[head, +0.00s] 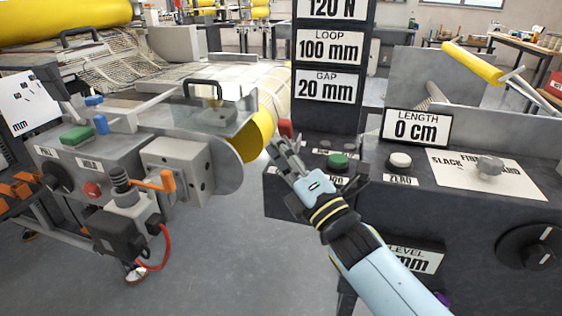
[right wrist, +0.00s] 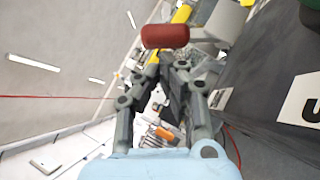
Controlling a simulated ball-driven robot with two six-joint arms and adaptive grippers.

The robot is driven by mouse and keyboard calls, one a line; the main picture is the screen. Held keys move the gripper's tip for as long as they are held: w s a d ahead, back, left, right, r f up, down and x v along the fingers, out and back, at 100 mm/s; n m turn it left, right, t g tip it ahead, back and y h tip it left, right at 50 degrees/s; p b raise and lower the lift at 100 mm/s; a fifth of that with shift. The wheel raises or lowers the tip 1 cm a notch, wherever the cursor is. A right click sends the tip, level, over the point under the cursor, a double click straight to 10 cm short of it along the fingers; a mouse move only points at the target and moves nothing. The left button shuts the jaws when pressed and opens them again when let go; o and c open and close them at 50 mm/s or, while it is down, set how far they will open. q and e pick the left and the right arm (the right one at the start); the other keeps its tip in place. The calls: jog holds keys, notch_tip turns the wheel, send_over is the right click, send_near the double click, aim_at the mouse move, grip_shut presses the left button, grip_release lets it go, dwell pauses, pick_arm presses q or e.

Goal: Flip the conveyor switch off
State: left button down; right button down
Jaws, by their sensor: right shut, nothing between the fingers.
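A red rounded knob (head: 285,128) stands at the left end of the dark control panel (head: 420,165); I cannot tell for certain that it is the conveyor switch. The knob also shows in the right wrist view (right wrist: 165,36), just beyond my fingertips. My right gripper (head: 281,148) is shut and empty, with its tips just below and left of the knob in the head view. I cannot tell whether they touch it. The gripper shows at the centre of the right wrist view (right wrist: 166,66). My left gripper is not in view.
A green button (head: 338,162) and a white button (head: 400,160) sit on the panel right of my gripper. The "GAP 20 mm" display (head: 327,86) rises behind. A grey machine with an orange lever (head: 155,182) stands left, across open floor (head: 215,265).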

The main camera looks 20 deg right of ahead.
aim_at(288, 119)
jog(key=shift+w, duration=0.1)
dwell(0.3)
jog(key=shift+w+d+r+m+g+h+p, duration=0.15)
jog(key=shift+r+m+p, duration=0.15)
jog(key=shift+p, duration=0.4)
jog(key=shift+r+m+g+h+p, duration=0.15)
jog(key=shift+r+m+p, duration=0.15)
jog(key=shift+p, duration=0.4)
jog(key=r+m+p, duration=0.1)
jog(key=p, duration=0.1)
jog(key=r+g+h+p, duration=0.1)
jog(key=p, duration=0.2)
jog(key=w+m+p, duration=0.1)
jog(key=p, duration=0.2)
jog(key=shift+w+d+r+m+g, duration=0.1)
jog(key=shift+d+r+m+g, duration=0.2)
jog(key=shift+d+r+g, duration=0.1)
jog(key=w+m+g+p, duration=0.1)
jog(key=p, duration=0.2)
jog(key=w+d+r+m+g+h+p, duration=0.1)
jog(key=p, duration=0.3)
jog(key=shift+d, duration=0.1)
jog(key=shift+w+d+f+m+g+p, duration=0.15)
jog(key=shift+m+g+p, duration=0.15)
jog(key=shift+g+p, duration=0.15)
jog(key=shift+w+d+p, duration=0.25)
jog(key=shift+w+p, duration=0.1)
jog(key=shift+w+d, duration=0.55)
jog(key=shift+w, duration=0.3)
